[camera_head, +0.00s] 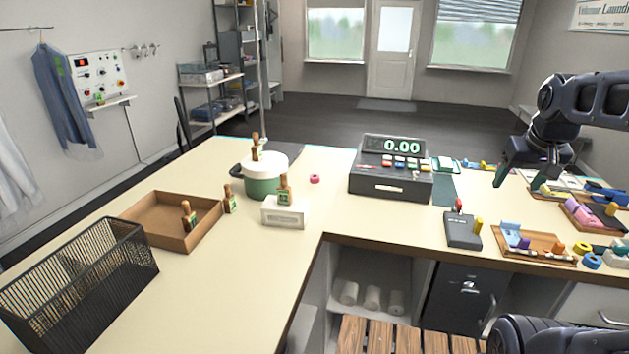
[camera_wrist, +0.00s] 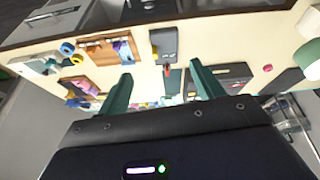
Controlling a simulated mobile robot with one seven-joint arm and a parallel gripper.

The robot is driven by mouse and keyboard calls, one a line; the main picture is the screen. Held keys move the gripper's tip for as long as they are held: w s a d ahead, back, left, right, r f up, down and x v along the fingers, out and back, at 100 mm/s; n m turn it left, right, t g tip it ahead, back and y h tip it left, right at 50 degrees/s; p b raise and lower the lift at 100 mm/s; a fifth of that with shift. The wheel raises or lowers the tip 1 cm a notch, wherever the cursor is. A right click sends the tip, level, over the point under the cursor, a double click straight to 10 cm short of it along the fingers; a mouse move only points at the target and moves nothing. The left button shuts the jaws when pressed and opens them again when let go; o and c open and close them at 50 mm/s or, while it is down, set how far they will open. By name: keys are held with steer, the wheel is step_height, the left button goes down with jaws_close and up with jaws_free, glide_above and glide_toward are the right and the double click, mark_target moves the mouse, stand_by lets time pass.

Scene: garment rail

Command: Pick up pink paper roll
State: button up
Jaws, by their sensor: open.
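A small pink roll (camera_head: 314,178), ring-shaped, lies on the cream counter between the green-and-white pot and the cash register. In the wrist view the pink roll (camera_wrist: 267,67) lies right of the fingers, near the pot. My gripper (camera_head: 532,168) is raised over the right part of the counter, beyond the register and well to the right of the roll. In the wrist view my gripper (camera_wrist: 163,84) shows two green fingers spread apart with nothing between them.
The cash register (camera_head: 390,187) stands between the roll and my gripper. The pot (camera_head: 263,187) and a white stamp holder (camera_head: 285,212) stand left of the roll. Wooden trays (camera_head: 518,247) and coloured rolls crowd the right side. The counter in front of the roll is clear.

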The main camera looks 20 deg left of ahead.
steer(key=w+a+r+n+g, duration=0.1)
steer(key=w+a+r+n, duration=0.1)
steer(key=w+a, duration=0.45)
steer(key=w+a+r+n, duration=0.2)
steer(key=w+a, duration=0.1)
steer(key=w, duration=0.6)
steer(key=w+a+r+n+g, duration=0.1)
steer(key=w+a+r+n, duration=0.15)
steer(key=w+a, duration=0.4)
steer(key=n+g, duration=0.2)
steer(key=n, duration=0.9)
glide_above(315, 176)
step_height(315, 176, down, 25)
steer(key=shift+a+f, duration=0.1)
steer(key=shift+f, duration=5.3)
steer(key=c, duration=1.1)
